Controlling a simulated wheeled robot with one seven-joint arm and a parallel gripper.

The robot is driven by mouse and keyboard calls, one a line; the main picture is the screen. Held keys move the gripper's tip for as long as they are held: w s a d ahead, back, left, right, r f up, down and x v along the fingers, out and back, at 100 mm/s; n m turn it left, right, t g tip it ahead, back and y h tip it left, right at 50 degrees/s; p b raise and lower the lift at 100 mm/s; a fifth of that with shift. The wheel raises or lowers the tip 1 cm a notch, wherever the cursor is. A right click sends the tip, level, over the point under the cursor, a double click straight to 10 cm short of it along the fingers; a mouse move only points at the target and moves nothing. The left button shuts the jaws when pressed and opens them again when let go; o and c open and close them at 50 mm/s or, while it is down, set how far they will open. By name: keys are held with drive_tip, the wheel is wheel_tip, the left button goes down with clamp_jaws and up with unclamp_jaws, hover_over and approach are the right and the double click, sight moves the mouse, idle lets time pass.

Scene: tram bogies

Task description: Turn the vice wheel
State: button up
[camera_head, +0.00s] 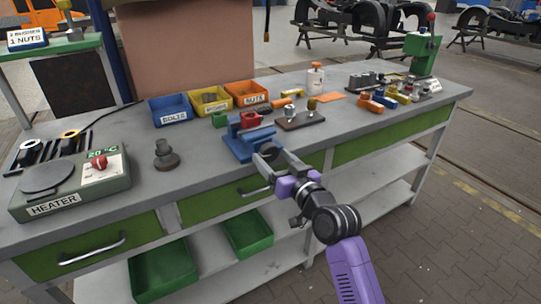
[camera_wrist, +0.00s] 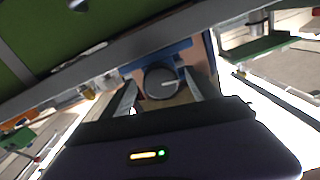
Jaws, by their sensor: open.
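The blue vice (camera_head: 240,145) stands at the front edge of the grey workbench, left of my arm. Its round dark wheel (camera_wrist: 161,83) shows in the wrist view between my two fingers, with the blue vice body (camera_wrist: 180,47) behind it. My gripper (camera_head: 268,163) is open in front of the vice at the bench edge. In the head view the fingers partly hide the wheel. In the wrist view the fingers (camera_wrist: 162,100) stand on either side of the wheel, and I cannot tell whether they touch it.
The workbench (camera_head: 205,178) has green drawers with handles below its front edge. A heater (camera_head: 75,185) and a dark stepped part (camera_head: 166,156) are to the left. Labelled bins (camera_head: 172,110) stand behind the vice. A wooden block with fittings (camera_head: 299,121) and a green press (camera_head: 422,52) are to the right.

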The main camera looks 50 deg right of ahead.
drive_tip(key=shift+x, duration=0.85)
drive_tip(key=c, duration=1.4)
drive_tip(key=shift+r+m+p, duration=0.1)
drive_tip(key=shift+m+p, duration=0.3)
drive_tip(key=m+p, duration=0.3)
drive_tip(key=m, duration=0.1)
drive_tip(key=shift+a+r+m, duration=0.1)
drive_tip(key=shift+m, duration=0.2)
drive_tip(key=m+p, duration=0.2)
drive_tip(key=m, duration=0.1)
drive_tip(key=shift+m+p, duration=0.3)
drive_tip(key=shift+p, duration=0.1)
drive_tip(key=shift+m+p, duration=0.8)
drive_tip(key=shift+m, duration=0.6)
